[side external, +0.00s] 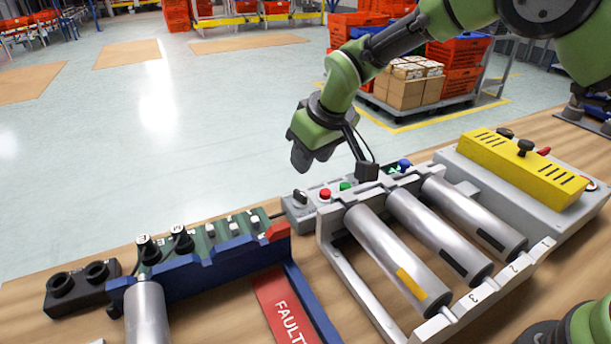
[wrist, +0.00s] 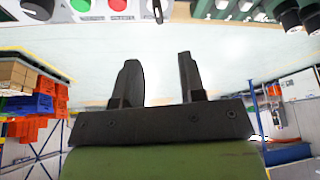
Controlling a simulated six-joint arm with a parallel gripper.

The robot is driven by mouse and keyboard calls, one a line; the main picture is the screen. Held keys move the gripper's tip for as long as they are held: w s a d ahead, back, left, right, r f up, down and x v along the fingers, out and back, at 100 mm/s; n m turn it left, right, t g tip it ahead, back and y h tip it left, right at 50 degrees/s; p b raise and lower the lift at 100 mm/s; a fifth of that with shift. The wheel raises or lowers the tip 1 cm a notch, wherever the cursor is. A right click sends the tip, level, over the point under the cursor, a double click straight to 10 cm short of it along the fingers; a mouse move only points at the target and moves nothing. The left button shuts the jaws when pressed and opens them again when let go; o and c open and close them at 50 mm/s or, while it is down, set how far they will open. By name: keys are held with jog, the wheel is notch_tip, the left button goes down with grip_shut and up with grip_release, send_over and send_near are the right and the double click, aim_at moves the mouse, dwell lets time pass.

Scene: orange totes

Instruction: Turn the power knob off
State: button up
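A black rotary knob (side external: 300,197) sits at the left end of a grey control strip (side external: 336,203), beside a red button (side external: 325,194) and a green button (side external: 345,186). No power label is readable. In the wrist view a dark knob-like part (wrist: 157,10) is cut by the top edge, right of the red button (wrist: 117,4). My gripper (side external: 302,160) hangs in the air above and behind this knob, apart from it. In the wrist view my gripper (wrist: 160,70) has its two black fingers spread with nothing between them.
Metal rollers (side external: 395,255) in a grey frame lie in front of the strip. A blue rack (side external: 205,275) with connectors and a red FAULT plate (side external: 285,305) are at left. The yellow-covered box (side external: 530,170) is at right. Open floor lies behind the bench.

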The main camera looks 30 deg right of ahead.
aim_at(295, 189)
jog(key=x, duration=1)
jog(key=shift+w, duration=0.1)
